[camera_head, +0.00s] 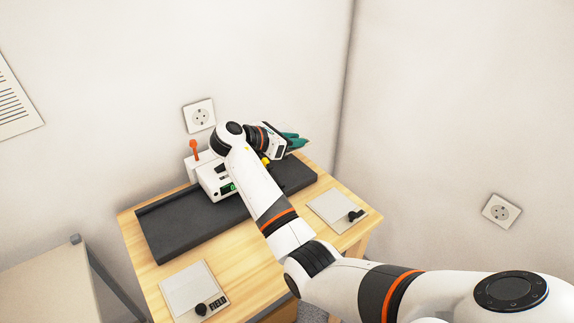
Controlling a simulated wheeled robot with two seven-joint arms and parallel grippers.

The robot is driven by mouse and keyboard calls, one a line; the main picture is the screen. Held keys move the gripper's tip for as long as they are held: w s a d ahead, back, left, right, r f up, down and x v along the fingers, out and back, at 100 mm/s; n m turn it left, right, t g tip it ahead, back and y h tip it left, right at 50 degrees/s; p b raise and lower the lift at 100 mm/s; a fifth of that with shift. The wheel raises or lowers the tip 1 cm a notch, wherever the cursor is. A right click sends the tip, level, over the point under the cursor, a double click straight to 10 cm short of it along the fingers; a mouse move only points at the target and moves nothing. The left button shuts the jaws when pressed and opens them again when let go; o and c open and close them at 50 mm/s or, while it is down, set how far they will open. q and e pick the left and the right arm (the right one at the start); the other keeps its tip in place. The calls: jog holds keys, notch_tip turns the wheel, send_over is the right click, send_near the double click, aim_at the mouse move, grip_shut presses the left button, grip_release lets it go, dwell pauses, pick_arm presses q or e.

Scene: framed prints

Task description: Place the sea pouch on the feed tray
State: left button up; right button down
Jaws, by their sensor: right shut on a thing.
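My right gripper (300,141) is at the far right end of the table, above the dark tray and close to the back wall. Teal parts show at its end. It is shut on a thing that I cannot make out. I cannot pick out the sea pouch for certain. My left gripper is not in view.
A pale plate (187,287) with a black knob and the word FIELD lies at the table's front left. A similar plate (330,209) lies at the right. An orange lever (194,148) stands on the machine. Walls close in behind and to the right.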

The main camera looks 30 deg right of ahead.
notch_tip(320, 180, down, 8)
jog(key=shift+b, duration=0.5)
jog(key=shift+f, duration=0.15)
jog(key=shift+f+p, duration=0.3)
jog(key=shift+f, duration=0.15)
jog(key=shift+f, duration=0.1)
jog(key=c, duration=1.3)
grip_release()
